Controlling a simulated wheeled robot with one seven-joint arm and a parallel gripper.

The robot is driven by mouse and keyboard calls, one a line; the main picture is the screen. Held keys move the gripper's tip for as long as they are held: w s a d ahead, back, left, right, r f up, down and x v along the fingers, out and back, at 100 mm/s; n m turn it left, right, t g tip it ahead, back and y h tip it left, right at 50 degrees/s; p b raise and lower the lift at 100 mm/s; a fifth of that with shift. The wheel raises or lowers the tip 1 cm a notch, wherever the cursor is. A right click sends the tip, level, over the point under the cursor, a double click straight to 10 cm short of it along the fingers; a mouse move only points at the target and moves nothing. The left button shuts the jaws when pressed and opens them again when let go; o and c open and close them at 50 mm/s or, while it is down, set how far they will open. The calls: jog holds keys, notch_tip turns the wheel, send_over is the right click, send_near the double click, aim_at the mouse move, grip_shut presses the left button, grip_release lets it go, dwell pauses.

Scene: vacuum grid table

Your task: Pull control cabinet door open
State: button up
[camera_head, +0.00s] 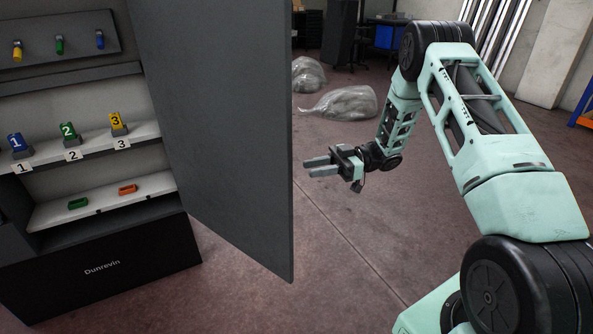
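The control cabinet (101,267) stands at the left with the name "Dunrevin" on its dark base. Its grey door (222,120) stands swung open, out from the cabinet's right side, so that the shelves inside show. My gripper (306,168) is to the right of the door's free edge, with clear space visible around it in the picture. Its two fingers point left toward the door and are apart with nothing between them. I cannot tell exactly how far the fingertips are from the door. No handle shows on the visible face of the door.
Inside the cabinet are numbered blocks, blue (19,144), green (68,132) and yellow (117,123), on a white shelf. Green and orange pieces lie on the lower shelf. Filled plastic bags (345,103) lie on the floor behind.

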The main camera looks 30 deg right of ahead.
jog(key=s+d, duration=0.1)
jog(key=d, duration=0.8)
jog(key=shift+s+d, duration=0.15)
jog(key=shift+s, duration=0.2)
